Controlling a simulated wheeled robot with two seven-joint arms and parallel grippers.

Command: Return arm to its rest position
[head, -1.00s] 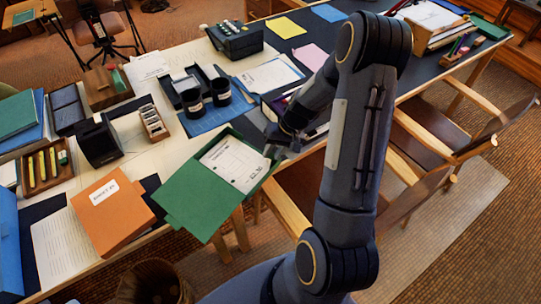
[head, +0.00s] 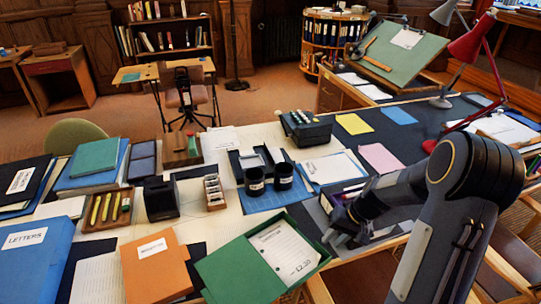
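My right arm (head: 455,205) comes in from the lower right, dark grey, bent at the elbow, and reaches left over the front edge of the desk. Its gripper (head: 340,232) hangs just right of the open green box file (head: 243,272), close to its right rim. I cannot tell whether the fingers are apart or closed, and I see nothing clearly held. The green box lies open with a printed white sheet (head: 285,252) in it. My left arm and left gripper are out of view.
An orange folder (head: 157,268) and a blue letters folder (head: 35,260) lie left of the green box. Two black cups (head: 255,182) stand behind it. A red lamp (head: 478,45) and a green drafting board (head: 398,55) are at the back right. Wooden chairs stand at the lower right.

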